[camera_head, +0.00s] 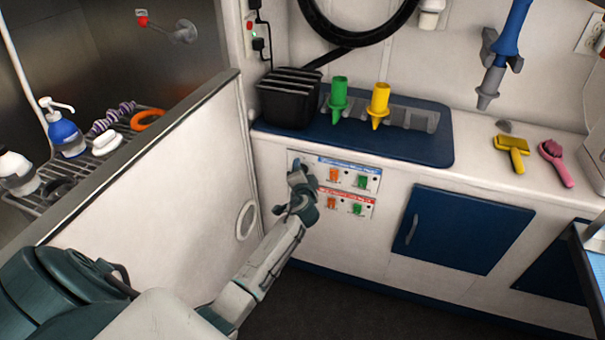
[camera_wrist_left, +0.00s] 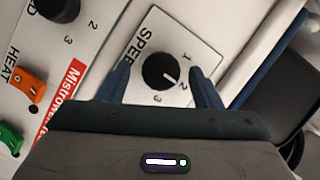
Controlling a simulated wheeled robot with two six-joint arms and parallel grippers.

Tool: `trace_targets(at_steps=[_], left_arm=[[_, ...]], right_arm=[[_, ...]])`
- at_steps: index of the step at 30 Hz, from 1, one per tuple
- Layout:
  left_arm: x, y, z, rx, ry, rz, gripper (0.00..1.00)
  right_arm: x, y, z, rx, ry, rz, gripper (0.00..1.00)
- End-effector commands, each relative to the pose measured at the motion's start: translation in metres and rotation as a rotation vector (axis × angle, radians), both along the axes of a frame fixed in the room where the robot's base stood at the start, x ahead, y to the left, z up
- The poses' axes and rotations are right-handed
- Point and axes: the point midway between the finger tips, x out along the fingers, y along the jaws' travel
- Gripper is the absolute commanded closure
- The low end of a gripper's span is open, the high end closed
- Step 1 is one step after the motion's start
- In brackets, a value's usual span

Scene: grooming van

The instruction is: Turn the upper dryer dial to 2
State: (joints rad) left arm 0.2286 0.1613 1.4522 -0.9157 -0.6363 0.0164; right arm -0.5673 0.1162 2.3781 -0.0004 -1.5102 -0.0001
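The upper dryer dial (camera_wrist_left: 161,72) is a round black knob on a white plate marked SPEED with 1, 2 and 3. Its white pointer line points close to the 2. In the head view my left gripper hides this dial. My left gripper (camera_wrist_left: 160,78) is open, with one finger on each side of the knob and visible gaps between. In the head view the left gripper (camera_head: 297,182) is at the left end of the upper control panel (camera_head: 348,163). My right gripper is not in view.
A second black dial (camera_wrist_left: 60,8) is partly cut off in the wrist view, beside a red label strip (camera_wrist_left: 62,98). An orange switch (camera_head: 334,175) and a green switch (camera_head: 362,181) sit right of the gripper. The counter's blue mat (camera_head: 270,128) is above; a blue door (camera_head: 455,230) is right.

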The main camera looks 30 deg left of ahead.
Motion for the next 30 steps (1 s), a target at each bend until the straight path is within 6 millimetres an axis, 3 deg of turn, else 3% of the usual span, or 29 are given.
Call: trace_targets(at_steps=[8,21,30], left_arm=[[-0.004,-0.003,0.001,-0.001,-0.001,-0.001,0.41],[-0.069,-0.045,0.016,-0.003,-0.001,0.000,0.41],[-0.089,-0.058,0.020,0.000,0.000,0.000,0.41]], right_arm=[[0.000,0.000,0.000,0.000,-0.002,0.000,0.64],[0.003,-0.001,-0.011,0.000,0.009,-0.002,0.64],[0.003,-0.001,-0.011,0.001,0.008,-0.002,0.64]])
